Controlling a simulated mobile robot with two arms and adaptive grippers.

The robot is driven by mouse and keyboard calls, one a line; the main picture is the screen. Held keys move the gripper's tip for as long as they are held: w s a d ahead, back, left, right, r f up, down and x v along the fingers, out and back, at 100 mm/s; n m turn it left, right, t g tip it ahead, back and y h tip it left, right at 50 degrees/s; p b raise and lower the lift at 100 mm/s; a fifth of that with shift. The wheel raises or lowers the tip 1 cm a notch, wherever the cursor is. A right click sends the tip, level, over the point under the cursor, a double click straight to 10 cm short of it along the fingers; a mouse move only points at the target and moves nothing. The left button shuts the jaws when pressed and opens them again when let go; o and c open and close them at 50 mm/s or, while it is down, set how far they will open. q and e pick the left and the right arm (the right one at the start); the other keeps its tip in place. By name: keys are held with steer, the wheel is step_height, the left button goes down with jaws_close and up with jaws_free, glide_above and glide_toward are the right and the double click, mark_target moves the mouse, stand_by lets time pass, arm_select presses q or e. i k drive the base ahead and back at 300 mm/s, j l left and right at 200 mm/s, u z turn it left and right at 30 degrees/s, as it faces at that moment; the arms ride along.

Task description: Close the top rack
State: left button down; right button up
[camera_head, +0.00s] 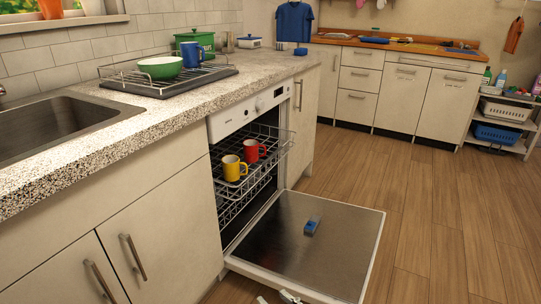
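The top rack (278,148) is a wire rack in the open dishwasher under the counter. It is pulled partly out past the dishwasher's front. A yellow mug (233,168) and a red mug (251,151) stand upright on it. The lower rack (230,207) shows below it, mostly inside the dishwasher. The dishwasher door (310,245) is folded down flat, with a blue-lidded dispenser on its inner face.
The lowered door takes up floor room in front of the dishwasher. Wooden floor (430,220) is clear to the right. On the counter (150,115) are a sink (50,125) and a drying rack (130,85) with a green bowl and blue cup. A shelf with baskets (497,130) stands far right.

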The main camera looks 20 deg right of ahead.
mark_target(272, 157)
steer(key=i+l, duration=0.1)
steer(key=l, duration=0.4)
steer(key=i+l, duration=0.15)
steer(key=l, duration=0.35)
steer(key=i+l, duration=0.1)
steer(key=l, duration=0.45)
steer(key=i+l, duration=0.1)
steer(key=l, duration=0.4)
steer(key=i+l, duration=0.15)
steer(key=l, duration=0.35)
steer(key=i+l+u, duration=0.1)
steer(key=l, duration=0.4)
